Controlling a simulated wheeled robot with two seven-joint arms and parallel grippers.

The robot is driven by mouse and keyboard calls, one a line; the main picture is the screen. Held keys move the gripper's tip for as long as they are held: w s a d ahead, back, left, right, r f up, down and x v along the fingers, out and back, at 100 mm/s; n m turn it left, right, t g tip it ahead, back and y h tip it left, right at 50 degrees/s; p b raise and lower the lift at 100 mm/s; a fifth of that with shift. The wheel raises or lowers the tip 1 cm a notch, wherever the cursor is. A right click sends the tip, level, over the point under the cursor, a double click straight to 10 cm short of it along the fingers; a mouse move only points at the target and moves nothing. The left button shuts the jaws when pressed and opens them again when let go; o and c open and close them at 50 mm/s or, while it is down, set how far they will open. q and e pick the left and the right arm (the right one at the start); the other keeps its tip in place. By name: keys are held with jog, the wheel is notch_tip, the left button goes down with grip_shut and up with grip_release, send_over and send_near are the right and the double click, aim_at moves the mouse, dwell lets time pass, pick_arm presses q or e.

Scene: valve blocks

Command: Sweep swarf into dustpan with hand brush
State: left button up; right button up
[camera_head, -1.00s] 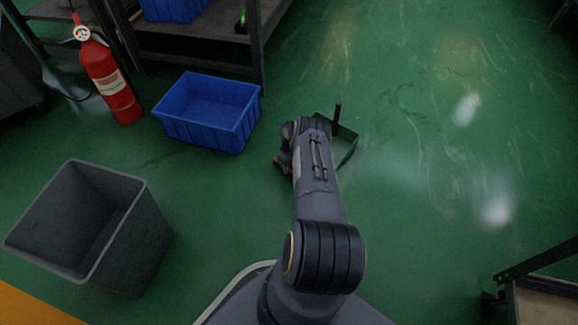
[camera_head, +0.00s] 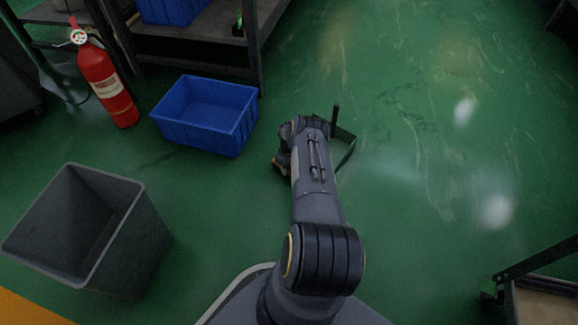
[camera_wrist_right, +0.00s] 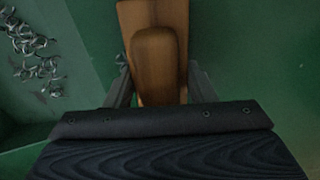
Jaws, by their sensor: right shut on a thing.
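My right gripper (camera_wrist_right: 160,88) is shut on the wooden hand brush (camera_wrist_right: 155,60), with a finger on each side of it. In the head view my right arm hides most of the gripper and brush. The dark green dustpan (camera_head: 346,152), with a dark upright handle (camera_head: 336,118), is partly hidden behind the arm. In the right wrist view curly grey swarf (camera_wrist_right: 32,52) lies left of the brush, on a green surface with raised edges that looks like the dustpan. A small bit lies beside the brush. The bristles are hidden. My left gripper is not in view.
A blue crate (camera_head: 236,128) stands left of the arm and a grey bin (camera_head: 130,235) at lower left. A red fire extinguisher (camera_head: 106,85) stands by a shelf (camera_head: 190,42). A dark frame (camera_head: 540,258) is at lower right. The green floor on the right is clear.

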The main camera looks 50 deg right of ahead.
dwell(0.4)
jog(key=shift+d, duration=1.45)
jog(key=shift+r, duration=0.1)
jog(key=r+p, duration=0.2)
jog(key=a+r+p, duration=0.1)
jog(key=p, duration=0.1)
jog(key=a+r+p, duration=0.1)
jog(key=r+p, duration=0.1)
jog(key=shift+a+r+p, duration=0.15)
jog(key=shift+r+p, duration=0.2)
jog(key=shift+p, duration=0.05)
jog(key=shift+a+r+p, duration=0.3)
jog(key=shift+r+p, duration=0.3)
jog(key=shift+w+a, duration=0.1)
